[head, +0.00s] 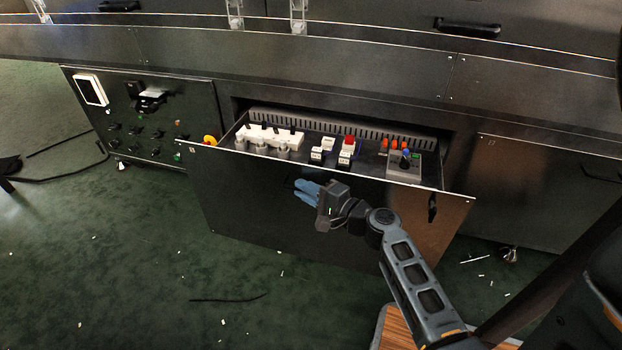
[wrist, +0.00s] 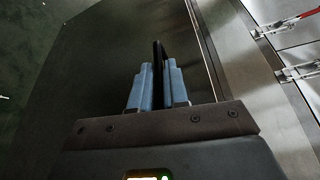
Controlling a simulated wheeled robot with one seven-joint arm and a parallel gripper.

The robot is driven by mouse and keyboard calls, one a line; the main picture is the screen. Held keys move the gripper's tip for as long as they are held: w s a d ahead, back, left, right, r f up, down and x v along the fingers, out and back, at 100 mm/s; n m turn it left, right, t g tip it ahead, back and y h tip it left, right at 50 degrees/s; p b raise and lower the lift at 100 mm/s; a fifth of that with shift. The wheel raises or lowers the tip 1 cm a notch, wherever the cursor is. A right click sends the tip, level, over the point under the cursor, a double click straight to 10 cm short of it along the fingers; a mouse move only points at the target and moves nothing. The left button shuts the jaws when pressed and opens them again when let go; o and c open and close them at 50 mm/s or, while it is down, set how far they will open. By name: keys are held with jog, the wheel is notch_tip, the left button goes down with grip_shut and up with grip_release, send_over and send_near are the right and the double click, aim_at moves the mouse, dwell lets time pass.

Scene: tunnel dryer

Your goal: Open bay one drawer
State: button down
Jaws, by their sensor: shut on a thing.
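The bay drawer (head: 250,215) in the middle of the dark machine stands pulled out from its opening, its top open. Its front is a wide dark panel, and its label is too small to read. My gripper (head: 301,190) is at the upper middle of this front, with its blue fingers pointing left. In the wrist view my gripper (wrist: 157,85) is shut on a dark upright handle (wrist: 158,52), whose tip shows between the fingers. The handle's lower part is hidden by the fingers. The drawer front (wrist: 100,65) also fills much of the wrist view.
The drawer holds a white terminal block (head: 270,138), a red-topped switch (head: 348,145) and a grey box with a blue knob (head: 404,165). A control panel (head: 150,125) stands left, a closed panel (head: 540,190) right. Scraps and a dark cable (head: 228,299) lie on the green floor.

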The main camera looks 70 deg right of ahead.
jog(key=shift+s+a+f, duration=0.1)
jog(key=shift+s+a, duration=0.05)
jog(key=shift+a, duration=1.75)
jog(key=c, duration=1.2)
grip_release()
jog(key=v, duration=0.7)
jog(key=shift+s, duration=0.4)
jog(key=shift+a, duration=0.1)
